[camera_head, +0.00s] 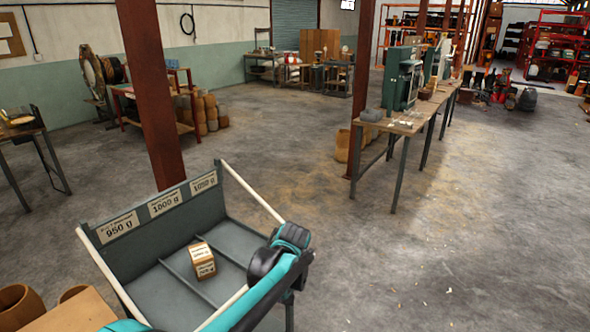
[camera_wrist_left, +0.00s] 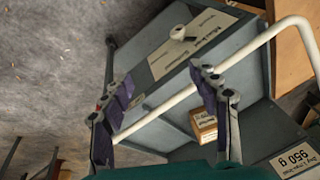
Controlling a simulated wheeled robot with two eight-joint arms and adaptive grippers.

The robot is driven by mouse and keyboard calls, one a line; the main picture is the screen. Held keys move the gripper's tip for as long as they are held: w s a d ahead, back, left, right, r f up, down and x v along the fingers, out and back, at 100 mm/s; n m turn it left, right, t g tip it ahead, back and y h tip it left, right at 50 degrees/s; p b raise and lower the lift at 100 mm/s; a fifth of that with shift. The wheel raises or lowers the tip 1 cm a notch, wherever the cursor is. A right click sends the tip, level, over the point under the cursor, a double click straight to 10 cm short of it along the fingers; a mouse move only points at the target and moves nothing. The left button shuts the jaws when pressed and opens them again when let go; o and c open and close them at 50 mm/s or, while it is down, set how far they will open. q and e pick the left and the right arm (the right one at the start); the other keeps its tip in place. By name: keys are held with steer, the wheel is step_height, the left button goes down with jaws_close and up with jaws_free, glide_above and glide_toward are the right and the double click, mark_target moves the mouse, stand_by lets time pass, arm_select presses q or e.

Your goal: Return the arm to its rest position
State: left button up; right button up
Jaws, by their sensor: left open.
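A sorting bin (camera_head: 228,238) with dividers stands at the lower left of the head view; its back board carries labels reading 950 g, 1000 g and what looks like 1050 g. A small wooden piece with paper labels (camera_head: 203,262) rests inside, seemingly in the middle compartment. It also shows in the left wrist view (camera_wrist_left: 204,126). My left arm reaches across the bin's near right side in the head view. My left gripper (camera_wrist_left: 160,82) has its purple fingers spread, with nothing held between them. A pale rail of the bin (camera_wrist_left: 170,105) passes behind the fingers. My right gripper is out of view.
Brown drum shells (camera_head: 16,305) stand at the lower left, beside a wooden surface (camera_head: 75,315). A red-brown post (camera_head: 155,95) rises behind the bin. A workbench with a green machine (camera_head: 403,80) stands further back. The concrete floor to the right is mostly clear.

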arm_select(q)
steer(key=s+a+r+m+t+h, duration=0.1)
steer(key=s+a, duration=0.4)
steer(key=s, duration=0.5)
steer(key=s+a+r+m+t+h, duration=0.2)
steer(key=s+a+r+m+t, duration=0.1)
steer(key=s, duration=0.7)
steer(key=shift+a+m+t, duration=0.9)
steer(key=shift+a+t, duration=0.1)
steer(key=shift+a, duration=0.25)
